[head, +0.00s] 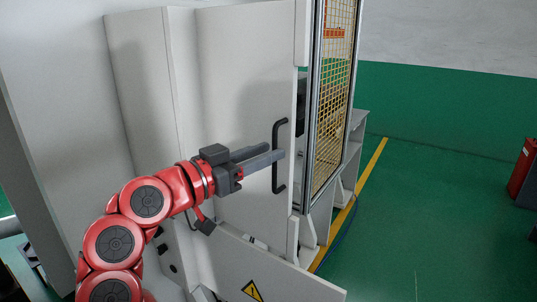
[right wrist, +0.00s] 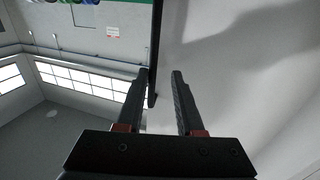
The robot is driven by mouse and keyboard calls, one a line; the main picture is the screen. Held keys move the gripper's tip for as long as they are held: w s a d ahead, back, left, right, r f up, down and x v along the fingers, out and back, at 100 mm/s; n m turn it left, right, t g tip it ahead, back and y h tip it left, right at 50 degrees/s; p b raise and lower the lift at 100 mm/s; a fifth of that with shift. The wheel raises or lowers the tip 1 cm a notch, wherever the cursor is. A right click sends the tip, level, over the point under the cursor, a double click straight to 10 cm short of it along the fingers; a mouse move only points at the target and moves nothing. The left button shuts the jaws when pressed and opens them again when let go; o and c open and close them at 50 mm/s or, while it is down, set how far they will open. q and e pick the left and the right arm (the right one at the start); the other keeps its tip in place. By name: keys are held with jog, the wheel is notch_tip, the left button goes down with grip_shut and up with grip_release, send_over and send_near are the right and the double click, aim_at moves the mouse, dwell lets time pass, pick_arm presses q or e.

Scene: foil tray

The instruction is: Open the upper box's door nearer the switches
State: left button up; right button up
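The white upper box door (head: 235,70) fills the middle of the head view. A black vertical bar handle (head: 281,130) is mounted near its right edge. My right gripper (head: 280,155) reaches the handle from the left, with its fingertips at the middle of the bar. In the right wrist view, the two fingers (right wrist: 161,72) are apart and the dark handle bar (right wrist: 155,45) shows between their tips, closer to the left finger. Whether a finger touches it, I cannot tell. Small dark round parts (head: 173,268), possibly switches, show below my right arm. My left gripper is not in view.
A lower white panel with a yellow warning triangle (head: 252,290) slants out below the door. A yellow mesh guard (head: 335,90) in a metal frame stands just right of the door. Green floor (head: 440,210) is free at the right, with a red object (head: 524,170) at its edge.

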jog(key=shift+o, duration=0.3)
jog(key=shift+a, duration=0.15)
jog(key=shift+d, duration=0.25)
jog(key=b+v, duration=0.2)
jog(key=v, duration=0.5)
jog(key=shift+s+a, duration=0.15)
jog(key=shift+a, duration=0.05)
